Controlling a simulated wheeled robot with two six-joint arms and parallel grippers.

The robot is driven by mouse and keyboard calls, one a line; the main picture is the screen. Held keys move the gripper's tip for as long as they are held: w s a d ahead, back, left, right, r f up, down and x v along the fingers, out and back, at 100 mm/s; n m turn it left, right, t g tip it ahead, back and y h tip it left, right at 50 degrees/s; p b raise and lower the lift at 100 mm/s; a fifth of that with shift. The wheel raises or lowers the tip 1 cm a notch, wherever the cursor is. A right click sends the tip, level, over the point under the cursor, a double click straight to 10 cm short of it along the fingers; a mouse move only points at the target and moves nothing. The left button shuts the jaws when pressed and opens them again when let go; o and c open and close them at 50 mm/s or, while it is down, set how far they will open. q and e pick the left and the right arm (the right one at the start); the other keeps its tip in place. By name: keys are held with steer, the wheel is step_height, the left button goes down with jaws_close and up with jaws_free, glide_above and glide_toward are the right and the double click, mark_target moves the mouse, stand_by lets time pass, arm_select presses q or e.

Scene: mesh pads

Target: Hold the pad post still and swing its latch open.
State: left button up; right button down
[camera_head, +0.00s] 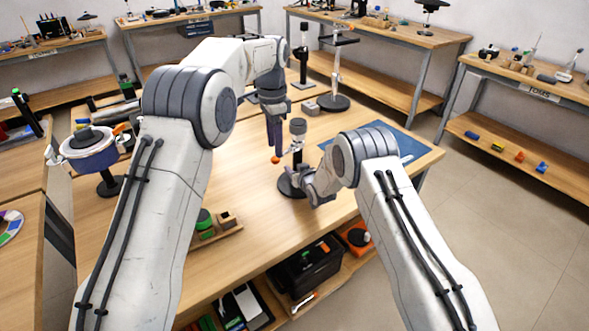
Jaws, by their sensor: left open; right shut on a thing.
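The pad post (298,127) stands upright on a round dark base (287,188) near the middle of the wooden table, with a grey cap on top. A small orange ball (275,160) shows at its left side; it looks like the latch's knob. My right gripper (303,177) is low at the post's right side and shut on the post; the exact contact is partly hidden by its own wrist. My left gripper (275,148) is open, points down, and hangs just left of the post with its fingertips close above the orange ball. I cannot tell whether they touch it.
A blue mat (400,142) lies to the right on the table. Behind stands a taller stand with a round black base (333,103). A small wooden tray (222,232) with a green piece lies at the front. A round blue-white pad on a stand (88,150) is at the left.

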arm_select(q)
steer(key=shift+f, duration=1.75)
jaws_close()
steer(key=shift+w+a, duration=1.05)
steer(key=shift+w, duration=0.3)
steer(key=shift+w+a, duration=0.25)
steer(key=shift+w, duration=0.4)
steer(key=shift+w+a, duration=0.2)
steer(key=shift+w, duration=0.4)
steer(key=shift+o, duration=1.1)
jaws_free()
